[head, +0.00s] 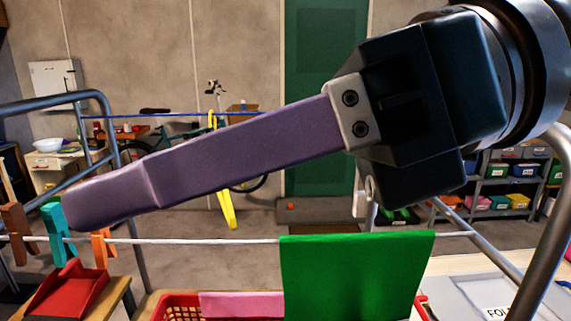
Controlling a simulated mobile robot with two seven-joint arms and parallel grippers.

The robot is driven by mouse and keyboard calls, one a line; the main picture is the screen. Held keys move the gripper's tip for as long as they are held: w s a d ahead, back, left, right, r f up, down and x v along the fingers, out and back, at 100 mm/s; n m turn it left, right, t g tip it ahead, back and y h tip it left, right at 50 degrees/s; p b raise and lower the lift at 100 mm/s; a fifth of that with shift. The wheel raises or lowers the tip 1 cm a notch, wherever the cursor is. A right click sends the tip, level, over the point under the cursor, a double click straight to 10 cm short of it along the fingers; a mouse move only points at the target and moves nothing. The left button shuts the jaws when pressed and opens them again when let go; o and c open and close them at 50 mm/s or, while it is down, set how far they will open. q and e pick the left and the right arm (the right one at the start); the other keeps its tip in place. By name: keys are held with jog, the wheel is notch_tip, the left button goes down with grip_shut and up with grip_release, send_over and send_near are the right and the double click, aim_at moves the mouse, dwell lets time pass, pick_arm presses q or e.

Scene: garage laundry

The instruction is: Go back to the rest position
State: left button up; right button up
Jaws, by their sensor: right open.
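My right gripper (100,200) comes in from the upper right, close to the camera, and reaches across the picture to the left. Its long purple finger shows from the side, and the other finger is mostly hidden. The jaws are open and I see nothing held in them. The gripper appears above a white clothesline (190,241), on which a green cloth (355,275) hangs. My left gripper is not in view.
Brown (14,228), teal (55,228) and orange (102,247) pegs are at the line's left. Below are a red dustpan (68,290) and a red basket (178,299) with pink cloth (240,304). A yellow item (226,208) hangs farther back. Metal rack tubes (548,220) stand at right.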

jog(key=w+d+r+m+t+y, duration=0.1)
jog(key=w+r+m+t+y, duration=0.2)
jog(key=r+m+t, duration=0.4)
jog(key=w+d+r+m+t+y, duration=0.25)
jog(key=r+m+t, duration=0.3)
jog(key=m, duration=0.35)
jog(key=w+d+f+m+t+h, duration=0.35)
jog(key=d+f+m+h, duration=0.35)
jog(key=m, duration=0.5)
jog(key=w+d+f+m+t+h, duration=0.2)
jog(key=d+f+m+t+h, duration=0.3)
jog(key=m+h, duration=0.55)
jog(key=s+d+f+m+g+h, duration=0.35)
jog(key=d+f+m+g, duration=0.3)
jog(key=f, duration=0.45)
jog(key=s+d+f+m+g+y, duration=0.1)
jog(key=s+f+m+g, duration=0.1)
jog(key=s+f+g, duration=0.35)
jog(key=s+f+m+g, duration=0.25)
jog(key=s+f, duration=0.35)
jog(key=s, duration=0.4)
jog(key=s+r+g+p, duration=0.1)
jog(key=s+r+p, duration=0.2)
jog(key=r+p, duration=1.4)
jog(key=shift+r+g+p, duration=0.35)
jog(key=shift+r+p, duration=0.05)
jog(key=shift+p, duration=0.4)
